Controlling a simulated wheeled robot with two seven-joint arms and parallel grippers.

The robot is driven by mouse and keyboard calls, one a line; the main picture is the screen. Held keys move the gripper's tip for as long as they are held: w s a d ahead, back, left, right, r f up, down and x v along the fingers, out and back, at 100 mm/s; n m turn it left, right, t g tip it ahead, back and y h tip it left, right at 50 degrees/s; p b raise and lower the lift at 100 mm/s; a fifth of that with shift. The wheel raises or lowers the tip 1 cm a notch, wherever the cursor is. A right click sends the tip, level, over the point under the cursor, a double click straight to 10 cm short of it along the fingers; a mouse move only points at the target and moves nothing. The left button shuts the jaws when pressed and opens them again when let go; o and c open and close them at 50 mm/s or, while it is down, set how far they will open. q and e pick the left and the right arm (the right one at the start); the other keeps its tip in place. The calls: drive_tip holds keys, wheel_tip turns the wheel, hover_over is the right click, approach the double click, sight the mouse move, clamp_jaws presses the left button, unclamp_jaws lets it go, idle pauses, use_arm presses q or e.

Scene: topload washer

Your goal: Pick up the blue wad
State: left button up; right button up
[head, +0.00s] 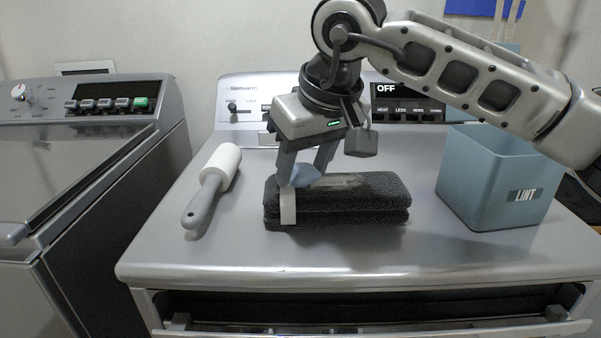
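The blue wad (304,176) is a small, pale blue lump at the left part of the top of a folded dark grey towel (345,210). My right gripper (304,174) comes down from above, with its two grey fingers apart on either side of the wad. Its fingertips are close to the towel top. The fingers partly cover the wad, and I cannot tell whether they touch it. My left gripper is not in view.
A lint roller (213,185) lies left of the towel on the grey machine top (180,255). A blue bin labelled LINT (470,190) stands at the right. The control panel (240,105) rises behind. Another washer (75,160) stands left. The front of the top is clear.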

drive_tip(key=c, duration=0.6)
drive_tip(key=shift+c, duration=0.2)
drive_tip(key=shift+r, duration=0.1)
